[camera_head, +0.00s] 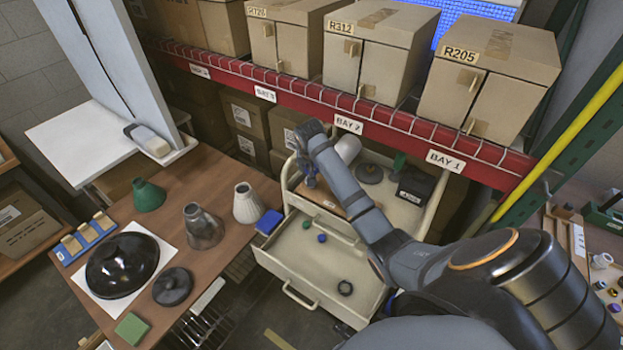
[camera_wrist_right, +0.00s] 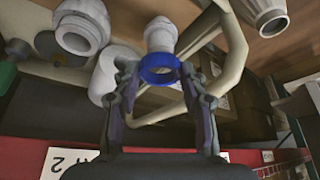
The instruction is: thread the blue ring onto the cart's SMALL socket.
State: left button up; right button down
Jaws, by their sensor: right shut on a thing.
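My right gripper (camera_head: 309,178) is over the left part of the cart's top (camera_head: 328,196). In the right wrist view my right gripper (camera_wrist_right: 160,72) is shut on the blue ring (camera_wrist_right: 160,76). A small white socket (camera_wrist_right: 160,36) lies in line with the ring, its near end overlapping the ring's opening. I cannot tell whether the ring is around it or just above it. A larger white socket (camera_wrist_right: 80,30) stands to the left, apart from the ring. In the head view my gripper hides the small socket. My left gripper is not in view.
A dark disc (camera_head: 369,173) and a black box (camera_head: 415,187) are on the cart's top. The red shelf beam (camera_head: 300,92) runs behind. A wooden table (camera_head: 225,225) with lamp parts is left.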

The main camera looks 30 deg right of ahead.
jog(key=shift+f+b, duration=0.5)
jog(key=shift+f, duration=0.8)
jog(key=shift+s+f, duration=0.1)
jog(key=shift+f, duration=0.55)
dwell(0.8)
jog(key=c, duration=1.4)
grip_release()
jog(key=c, duration=0.6)
jog(key=shift+p, duration=0.3)
jog(key=shift+s+a+f+p, duration=0.1)
jog(key=shift+f+p, duration=0.15)
jog(key=shift+p, duration=0.1)
